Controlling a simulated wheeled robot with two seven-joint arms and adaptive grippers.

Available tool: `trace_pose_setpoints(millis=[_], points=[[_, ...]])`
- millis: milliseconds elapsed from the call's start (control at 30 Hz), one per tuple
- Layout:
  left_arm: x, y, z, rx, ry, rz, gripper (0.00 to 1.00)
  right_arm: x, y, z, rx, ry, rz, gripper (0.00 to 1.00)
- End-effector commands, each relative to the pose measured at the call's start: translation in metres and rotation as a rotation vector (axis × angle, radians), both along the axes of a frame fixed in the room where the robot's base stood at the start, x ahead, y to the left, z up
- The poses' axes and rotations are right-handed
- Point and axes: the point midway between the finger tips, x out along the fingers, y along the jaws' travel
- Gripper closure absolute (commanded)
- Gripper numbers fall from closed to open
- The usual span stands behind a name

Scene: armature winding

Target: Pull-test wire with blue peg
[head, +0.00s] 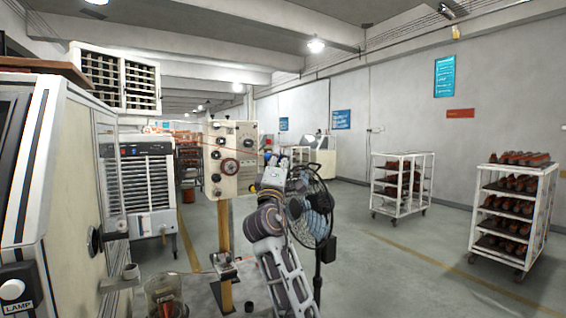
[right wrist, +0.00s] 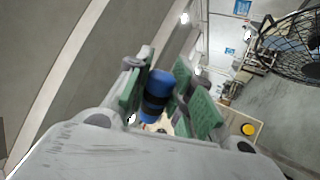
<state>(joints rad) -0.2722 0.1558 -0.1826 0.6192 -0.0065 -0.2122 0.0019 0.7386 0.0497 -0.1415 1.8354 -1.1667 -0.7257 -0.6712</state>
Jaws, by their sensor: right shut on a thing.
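In the right wrist view, a blue peg (right wrist: 157,88) with dark bands sits between the green pads of my right gripper (right wrist: 167,95), which is shut on it. In the head view, my right gripper (head: 272,172) is raised just right of a beige panel (head: 232,160) with dark knobs and a round red-rimmed dial, mounted on a wooden post. My left gripper is not in view.
A black standing fan (head: 318,215) is close behind my right arm. A large beige machine (head: 70,190) fills the left side. A glass jar (head: 165,296) stands at the bottom. White racks (head: 405,182) with brown parts stand on the right, with open floor around them.

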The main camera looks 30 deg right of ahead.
Motion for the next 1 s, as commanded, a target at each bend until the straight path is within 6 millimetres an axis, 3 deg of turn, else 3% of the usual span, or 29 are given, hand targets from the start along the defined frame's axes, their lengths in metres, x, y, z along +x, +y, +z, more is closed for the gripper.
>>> trace_pose_setpoints(millis=[333,1000], points=[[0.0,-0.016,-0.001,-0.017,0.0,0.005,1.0,0.0,0.0,0.0,0.051,-0.03,0.019,1.0],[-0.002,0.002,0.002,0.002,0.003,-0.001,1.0,-0.003,-0.007,-0.001,0.052,-0.029,0.018,1.0]])
